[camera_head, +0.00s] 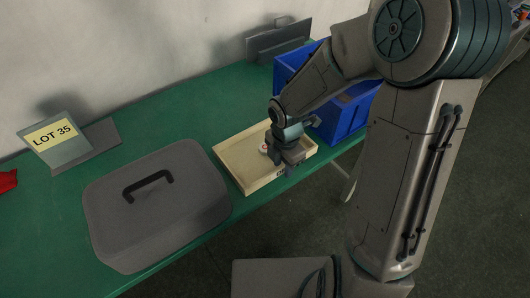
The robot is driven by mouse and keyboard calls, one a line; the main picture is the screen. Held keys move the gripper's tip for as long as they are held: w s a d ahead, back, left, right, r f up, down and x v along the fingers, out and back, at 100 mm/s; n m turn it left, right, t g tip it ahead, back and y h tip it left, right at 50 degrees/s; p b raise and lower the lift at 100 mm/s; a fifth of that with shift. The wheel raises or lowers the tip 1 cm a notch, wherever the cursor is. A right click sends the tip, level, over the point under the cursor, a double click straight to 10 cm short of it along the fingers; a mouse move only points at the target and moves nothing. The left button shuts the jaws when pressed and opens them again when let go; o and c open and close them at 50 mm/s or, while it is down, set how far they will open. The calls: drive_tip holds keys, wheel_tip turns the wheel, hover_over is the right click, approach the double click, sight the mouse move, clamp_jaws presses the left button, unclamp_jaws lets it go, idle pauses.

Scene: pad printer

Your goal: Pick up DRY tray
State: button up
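A shallow pale wooden tray (238,160) lies on the green table near its front edge, right of the grey lidded box. A small dark label shows on its front wall, partly hidden and too small to read. A small round white and red item (264,147) shows inside the tray, partly behind my gripper. My gripper (289,166) points down over the right part of the tray, close to its front wall. Whether the fingers are open or shut, or touch the tray, I cannot tell.
A grey box with a black handle (157,205) stands left of the tray. A blue crate (345,118) stands close on the right, partly behind my arm. A "LOT 35" sign (55,142) stands at the back left. Green table (175,125) is clear behind the tray.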

drive_tip(key=shift+f, duration=0.3)
clamp_jaws()
drive_tip(key=shift+r, duration=0.15)
